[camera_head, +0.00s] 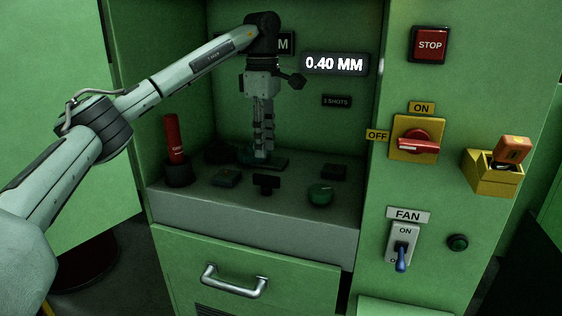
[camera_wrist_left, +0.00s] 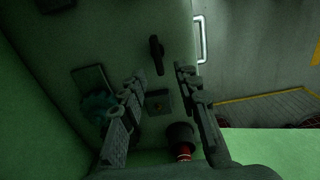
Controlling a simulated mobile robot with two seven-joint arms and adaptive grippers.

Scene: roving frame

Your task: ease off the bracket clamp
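My left gripper (camera_head: 263,152) points down inside the green cabinet, over the back of the grey shelf (camera_head: 290,222). In the left wrist view its two fingers (camera_wrist_left: 163,118) stand apart with nothing held between them. A dark T-shaped handle (camera_head: 266,184) stands on the shelf in front of the gripper; it also shows in the left wrist view (camera_wrist_left: 156,55). It may be the bracket clamp, but no label confirms this. A teal round part (camera_head: 246,156) on a dark plate lies by the fingertips, partly hidden. My right gripper is not in view.
A red cylinder (camera_head: 172,137) stands in a dark holder at left. A small box (camera_head: 227,178) and a green knob (camera_head: 320,194) flank the T-handle. A display (camera_head: 334,64) reads 0.40 MM. The red switch (camera_head: 417,143) and fan switch (camera_head: 402,245) are at right.

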